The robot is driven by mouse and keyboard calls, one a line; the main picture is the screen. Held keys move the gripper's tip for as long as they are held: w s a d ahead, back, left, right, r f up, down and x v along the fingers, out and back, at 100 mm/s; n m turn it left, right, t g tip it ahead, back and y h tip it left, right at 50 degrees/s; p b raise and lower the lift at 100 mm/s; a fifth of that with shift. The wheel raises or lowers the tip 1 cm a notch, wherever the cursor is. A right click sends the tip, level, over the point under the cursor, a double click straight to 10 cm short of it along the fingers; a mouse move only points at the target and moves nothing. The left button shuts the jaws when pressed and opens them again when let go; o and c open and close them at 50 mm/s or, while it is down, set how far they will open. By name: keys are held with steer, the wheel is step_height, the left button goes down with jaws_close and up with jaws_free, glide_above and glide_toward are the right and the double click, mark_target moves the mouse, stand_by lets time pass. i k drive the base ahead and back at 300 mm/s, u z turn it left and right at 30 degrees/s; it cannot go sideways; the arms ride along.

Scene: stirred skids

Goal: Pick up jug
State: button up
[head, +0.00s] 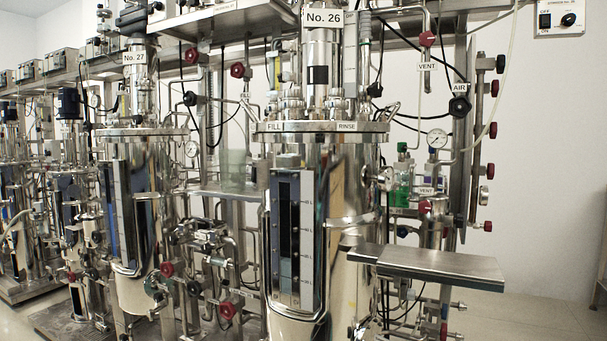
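I cannot make out a clear jug in the head view. A pale, see-through container (237,165) seems to stand on a metal shelf between the two nearer tanks; it is too faint to tell whether it is a jug. A bottle with green contents (403,182) stands behind the right side of tank No. 26, partly hidden by pipes. My gripper is not in view.
Steel tank No. 26 (346,215) stands in front, with tank No. 27 (140,210) to its left. An empty metal shelf (425,265) juts out at the right. Pipes, valves and hoses crowd the tanks. Floor (530,320) shows clear at lower right.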

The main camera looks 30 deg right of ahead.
mark_target(233, 162)
steer(key=z, duration=0.3)
steer(key=k, duration=0.65)
steer(key=u, duration=0.75)
steer(key=i, duration=0.9)
steer(key=u, duration=0.55)
steer(key=i, duration=1.15)
steer(key=z, duration=0.45)
